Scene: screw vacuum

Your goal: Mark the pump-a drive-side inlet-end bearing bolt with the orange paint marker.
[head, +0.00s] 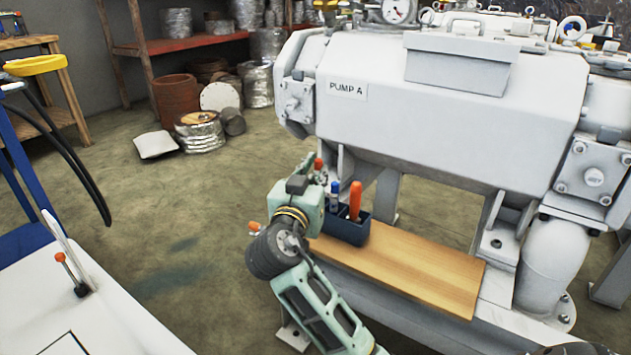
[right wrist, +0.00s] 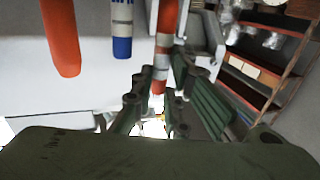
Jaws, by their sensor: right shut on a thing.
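My right gripper (head: 318,183) is at the left end of the dark blue holder (head: 346,228), beside the white pump labelled PUMP A (head: 400,130). Its fingers, seen in the right wrist view (right wrist: 160,105), are shut on an orange-and-white marker (right wrist: 162,50). The marker's orange tip (head: 318,163) shows above the gripper. I cannot tell whether its lower end is still inside the holder. A blue-and-white marker (head: 334,190) and a thicker orange item (head: 355,198) stand upright in the holder. Bolted end plates show at the pump's left (head: 296,100) and right (head: 590,172); I cannot single out the bearing bolt. My left gripper is out of view.
The holder stands on a wooden board (head: 420,270) on the pump's base frame. A wide pipe (head: 552,262) stands right of the board. A white surface (head: 90,310) with an orange-knobbed lever is at lower left. Open floor (head: 200,240) lies between. Shelves are behind.

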